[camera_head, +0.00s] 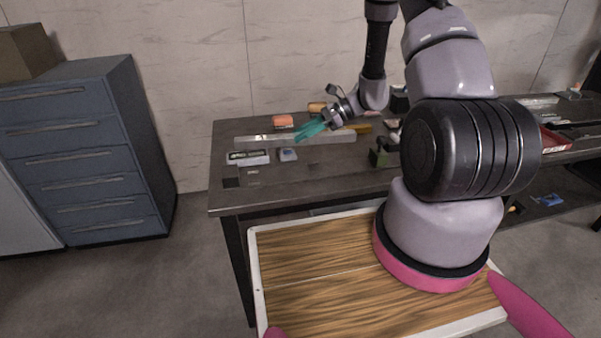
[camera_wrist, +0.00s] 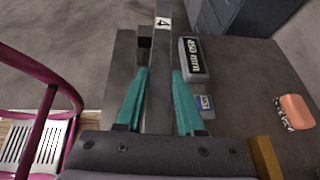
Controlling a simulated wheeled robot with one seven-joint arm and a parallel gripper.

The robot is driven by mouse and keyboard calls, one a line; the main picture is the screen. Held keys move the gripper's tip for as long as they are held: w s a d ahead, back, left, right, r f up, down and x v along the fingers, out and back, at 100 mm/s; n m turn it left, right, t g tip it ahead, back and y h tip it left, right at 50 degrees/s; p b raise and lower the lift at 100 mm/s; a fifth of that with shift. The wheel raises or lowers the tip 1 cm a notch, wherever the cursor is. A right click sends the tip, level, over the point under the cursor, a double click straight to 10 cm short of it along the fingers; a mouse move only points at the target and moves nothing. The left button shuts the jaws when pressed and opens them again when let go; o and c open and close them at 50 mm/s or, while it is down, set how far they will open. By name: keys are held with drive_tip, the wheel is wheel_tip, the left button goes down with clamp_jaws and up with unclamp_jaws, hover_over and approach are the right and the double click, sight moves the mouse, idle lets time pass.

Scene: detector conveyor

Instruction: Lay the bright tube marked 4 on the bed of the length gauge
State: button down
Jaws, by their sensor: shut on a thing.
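The bright tube marked 4 is a long silver-grey bar. In the head view the tube (camera_head: 262,141) lies crosswise over the table's left half. In the wrist view the tube (camera_wrist: 158,98) runs away from me, with the black 4 on a white label near its far end. My gripper (camera_head: 311,129) has teal fingers, shut on the tube; they also show in the wrist view (camera_wrist: 159,78). A grey box with a dark display (camera_wrist: 194,58), apparently the length gauge's readout, is right of the tube. A grey strip and dark block (camera_wrist: 145,42) lie left of it, partly hidden.
A blue drawer cabinet (camera_head: 80,150) stands to the left. My wood-topped tray is at the table's front.

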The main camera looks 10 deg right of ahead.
sight(303, 171)
drive_tip(key=shift+s+d+n+g, duration=0.1)
drive_tip(key=shift+s+n+g, duration=0.1)
drive_tip(key=shift+n+g, duration=0.15)
drive_tip(key=shift+s+f, duration=0.1)
drive_tip(key=shift+f, duration=0.1)
drive_tip(key=shift+n, duration=0.25)
drive_tip(key=shift+f, duration=4.75)
drive_tip(key=c, duration=0.5)
unclamp_jaws()
drive_tip(key=shift+f, duration=0.15)
